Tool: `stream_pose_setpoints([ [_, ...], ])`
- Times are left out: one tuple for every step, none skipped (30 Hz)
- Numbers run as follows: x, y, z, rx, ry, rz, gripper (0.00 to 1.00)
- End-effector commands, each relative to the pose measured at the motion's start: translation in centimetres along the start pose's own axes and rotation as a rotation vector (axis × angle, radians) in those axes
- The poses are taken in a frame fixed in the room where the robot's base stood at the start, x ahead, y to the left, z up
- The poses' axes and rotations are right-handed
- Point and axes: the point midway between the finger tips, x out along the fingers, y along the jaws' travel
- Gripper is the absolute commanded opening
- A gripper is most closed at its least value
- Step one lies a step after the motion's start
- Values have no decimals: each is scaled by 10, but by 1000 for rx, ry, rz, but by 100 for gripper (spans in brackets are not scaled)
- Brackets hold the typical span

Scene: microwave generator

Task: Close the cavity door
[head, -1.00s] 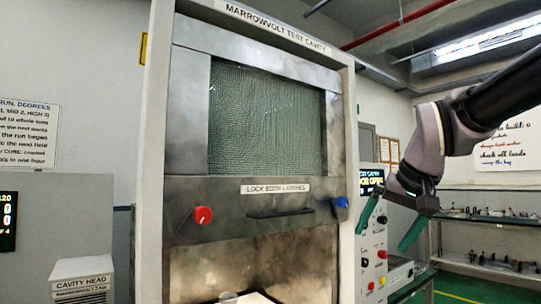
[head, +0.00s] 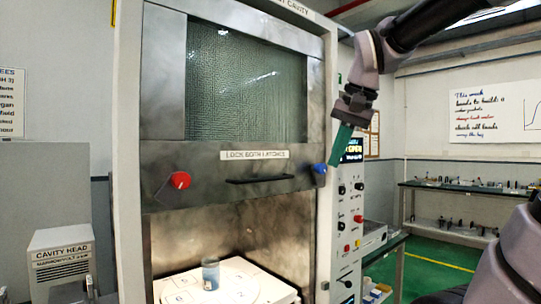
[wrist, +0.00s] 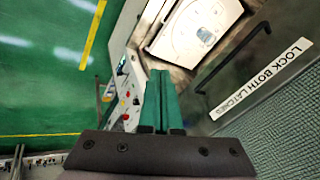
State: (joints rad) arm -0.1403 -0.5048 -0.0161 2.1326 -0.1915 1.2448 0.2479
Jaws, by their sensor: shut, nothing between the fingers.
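The cavity door (head: 215,155) is a metal sash with a mesh window (head: 247,85). It is raised, and the cavity below it is open. A dark bar handle (head: 259,179) runs across its lower rail, and shows in the wrist view (wrist: 233,58). A red knob latch (head: 180,180) sits at the rail's left, a blue one (head: 320,169) at its right. My gripper (head: 334,164) is shut and empty, its green fingers pointing down near the blue latch. In the wrist view its fingers (wrist: 161,75) are together, left of the handle. Contact with the latch cannot be told.
A blue cup (head: 210,273) stands on the white turntable (head: 255,290) inside the cavity. A control panel (head: 350,220) with knobs stands right of the frame. A bench (head: 470,190) lines the back right, with green floor before it. A cavity head box (head: 60,265) is at left.

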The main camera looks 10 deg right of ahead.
Motion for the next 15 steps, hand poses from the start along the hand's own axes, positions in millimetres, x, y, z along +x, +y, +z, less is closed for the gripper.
stream_pose_setpoints([
  [-6, -25, -14, 40, -37, 25, 0],
  [-10, -38, -21, 71, -53, 43, 0],
  [-14, -55, -30, 115, -75, 68, 0],
  [-16, -68, -35, 148, -88, 87, 0],
  [-18, -80, -40, 180, -99, 106, 0],
  [-21, -96, -46, 223, -111, 130, 0],
  [-22, -107, -50, 255, -120, 149, 0],
  [-23, -118, -53, 285, -125, 165, 0],
  [-24, -130, -56, 324, -131, 186, 0],
  [-24, -139, -57, 350, -134, 199, 0],
  [-25, -146, -59, 373, -136, 211, 0],
  [-25, -155, -60, 401, -138, 225, 0],
  [-25, -160, -61, 419, -138, 234, 0],
  [-26, -164, -61, 433, -138, 240, 0],
  [-26, -169, -61, 450, -140, 248, 0],
])
